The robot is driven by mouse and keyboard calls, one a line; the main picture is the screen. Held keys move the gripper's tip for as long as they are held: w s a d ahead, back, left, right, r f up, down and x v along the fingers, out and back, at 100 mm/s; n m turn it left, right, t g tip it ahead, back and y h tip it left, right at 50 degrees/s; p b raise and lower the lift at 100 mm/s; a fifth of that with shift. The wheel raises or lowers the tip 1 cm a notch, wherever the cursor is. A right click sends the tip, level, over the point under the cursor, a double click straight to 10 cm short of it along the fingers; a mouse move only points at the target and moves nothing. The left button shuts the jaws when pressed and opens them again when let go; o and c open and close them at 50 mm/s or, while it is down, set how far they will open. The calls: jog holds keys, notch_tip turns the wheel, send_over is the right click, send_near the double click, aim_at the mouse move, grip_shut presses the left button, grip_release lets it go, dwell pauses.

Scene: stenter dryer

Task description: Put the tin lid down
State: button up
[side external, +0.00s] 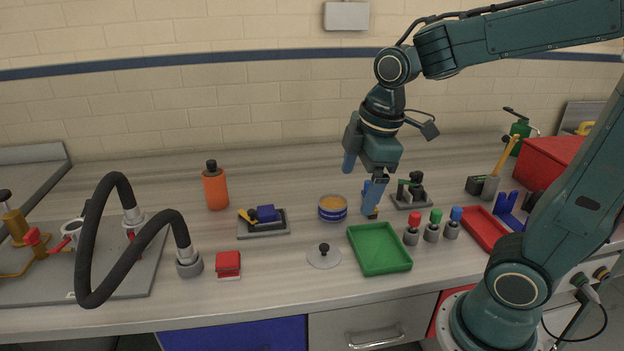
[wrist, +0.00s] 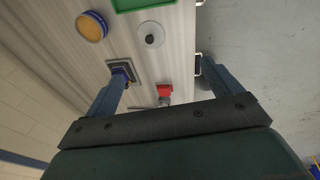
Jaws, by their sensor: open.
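The tin lid (side external: 324,257), a pale grey disc with a black knob, lies flat on the bench, knob up. It also shows in the wrist view (wrist: 152,41), near the top. The tin (side external: 332,212), blue and white with orange-yellow contents, stands uncovered behind the lid; the wrist view shows it too (wrist: 91,27). My gripper (side external: 361,180) is open and empty, above the bench, up and to the right of the lid and apart from it. Its spread fingers also show in the wrist view (wrist: 165,82).
A green tray (side external: 380,250) lies just right of the lid. A grey plate with a blue block (side external: 266,214) and a red block (side external: 228,263) are to its left. Several capped cylinders (side external: 432,230) stand right of the tray. Bare bench lies around the lid's front.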

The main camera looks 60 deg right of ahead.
jog(key=s+a+r+m+t, duration=0.1)
jog(key=s+r+m+t, duration=0.1)
jog(key=s+m, duration=0.7)
jog(key=shift+s+r+m+t, duration=0.3)
jog(key=shift+s+r+t, duration=0.1)
jog(key=shift+t, duration=0.1)
